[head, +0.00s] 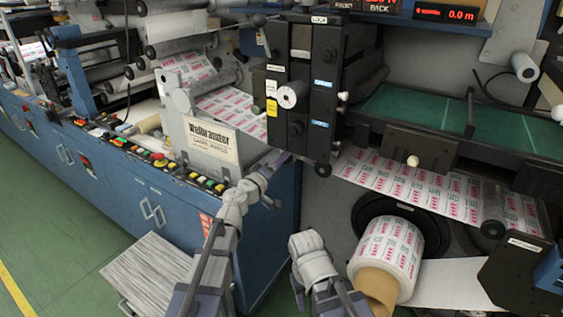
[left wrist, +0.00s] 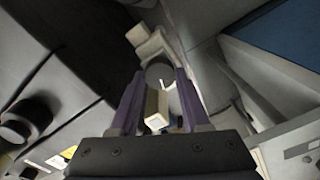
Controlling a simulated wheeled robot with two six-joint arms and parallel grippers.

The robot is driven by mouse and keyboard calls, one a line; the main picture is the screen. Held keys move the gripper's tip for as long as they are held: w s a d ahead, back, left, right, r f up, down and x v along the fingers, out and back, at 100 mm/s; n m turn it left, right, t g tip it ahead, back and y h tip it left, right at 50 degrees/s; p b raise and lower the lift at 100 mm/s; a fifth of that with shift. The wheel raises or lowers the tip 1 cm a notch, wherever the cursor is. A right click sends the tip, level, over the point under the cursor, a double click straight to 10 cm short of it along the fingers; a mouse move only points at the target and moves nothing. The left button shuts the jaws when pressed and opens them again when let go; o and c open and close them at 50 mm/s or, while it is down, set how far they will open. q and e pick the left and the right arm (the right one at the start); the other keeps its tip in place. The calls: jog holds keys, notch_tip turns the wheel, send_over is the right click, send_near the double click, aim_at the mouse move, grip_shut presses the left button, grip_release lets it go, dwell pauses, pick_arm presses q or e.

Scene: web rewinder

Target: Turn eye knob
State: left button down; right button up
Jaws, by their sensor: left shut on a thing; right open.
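My left gripper (head: 284,160) reaches the lower left side of the black upright unit (head: 300,60), beside the printed web. In the left wrist view, its purple fingers (left wrist: 160,85) are closed around a small grey round knob (left wrist: 160,72), taken to be the eye knob. A cream block with a white end (left wrist: 157,108) shows between the fingers, nearer the palm. The fingers and the block hide part of the knob. In the head view I cannot make the knob out behind the gripper. My right gripper (head: 308,252) is low, in front of the printed roll, apart from the machine's knobs; its fingertips are hard to see.
A white round knob (head: 290,95) sits on the black unit, and another white knob (head: 413,161) is to the right. The printed roll (head: 392,250) stands close to my right arm. The button panel (head: 160,160) and blue cabinet (head: 130,195) are left of my left arm.

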pick_arm(q)
jog(key=shift+c, duration=1.9)
grip_release()
jog(key=v, duration=0.7)
jog(key=shift+s+a, duration=0.2)
jog(key=shift+s, duration=0.15)
